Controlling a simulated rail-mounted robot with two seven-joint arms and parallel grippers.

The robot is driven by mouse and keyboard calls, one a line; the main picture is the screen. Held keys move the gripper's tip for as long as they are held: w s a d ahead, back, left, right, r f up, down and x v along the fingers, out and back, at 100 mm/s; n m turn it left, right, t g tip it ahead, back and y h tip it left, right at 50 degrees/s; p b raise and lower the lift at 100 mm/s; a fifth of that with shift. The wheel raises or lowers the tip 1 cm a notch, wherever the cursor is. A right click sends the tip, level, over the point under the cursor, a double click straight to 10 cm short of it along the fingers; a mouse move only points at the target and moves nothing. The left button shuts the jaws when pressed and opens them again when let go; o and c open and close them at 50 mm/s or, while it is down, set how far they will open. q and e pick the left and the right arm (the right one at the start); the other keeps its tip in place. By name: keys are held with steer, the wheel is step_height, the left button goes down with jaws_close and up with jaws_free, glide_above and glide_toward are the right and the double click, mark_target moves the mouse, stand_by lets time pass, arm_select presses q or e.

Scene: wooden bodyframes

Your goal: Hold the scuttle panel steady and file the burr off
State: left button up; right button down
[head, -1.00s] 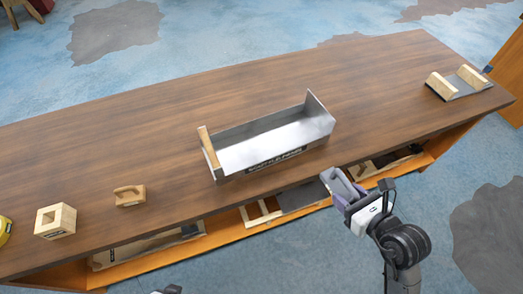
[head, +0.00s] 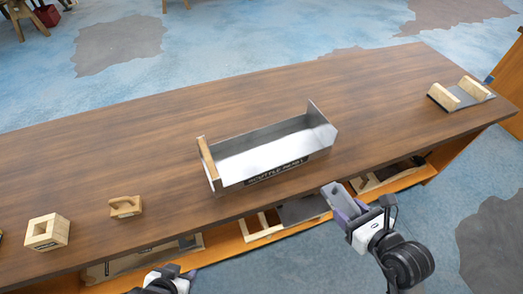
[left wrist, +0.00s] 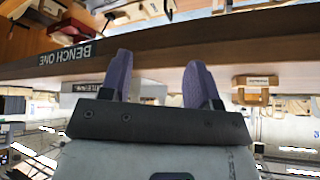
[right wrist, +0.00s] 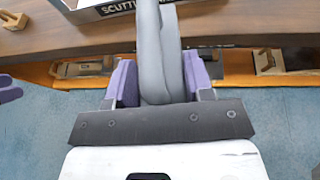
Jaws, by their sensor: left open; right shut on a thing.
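The scuttle panel (head: 265,156) is a shiny metal tray-like piece with upturned ends, lying on the bench near its front edge. Its label faces front, and a wooden strip (head: 208,158) stands at its left end. I cannot make out a burr. My right gripper (head: 342,205) is shut on a grey elongated tool (right wrist: 160,50), apparently the file, in front of the bench and right of the panel. My left gripper (left wrist: 158,78) is open and empty; its purple fingers are apart below the bench front. In the head view only its wrist shows at the bottom edge.
The wooden bench (head: 130,140) has clear room behind the panel. A small wooden handled block (head: 125,206) and a wooden box (head: 47,232) stand to the left. A wooden cradle (head: 460,93) is at the far right. A shelf (head: 225,244) under the top holds several items.

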arm_select(q)
steer(key=w+d+r+n+t, duration=0.1)
steer(key=w+r+t, duration=0.5)
steer(key=w+r, duration=1.9)
steer(key=n+g, duration=0.7)
glide_above(208, 159)
steer(key=s+a, duration=0.1)
steer(key=s, duration=0.4)
step_height(208, 159, down, 10)
steer(key=shift+h, duration=0.3)
steer(key=shift+x, duration=5.75)
steer(key=shift+w, duration=0.2)
steer(key=shift+c, duration=0.4)
steer(key=shift+r, duration=0.1)
jaws_close()
steer(key=shift+r, duration=0.15)
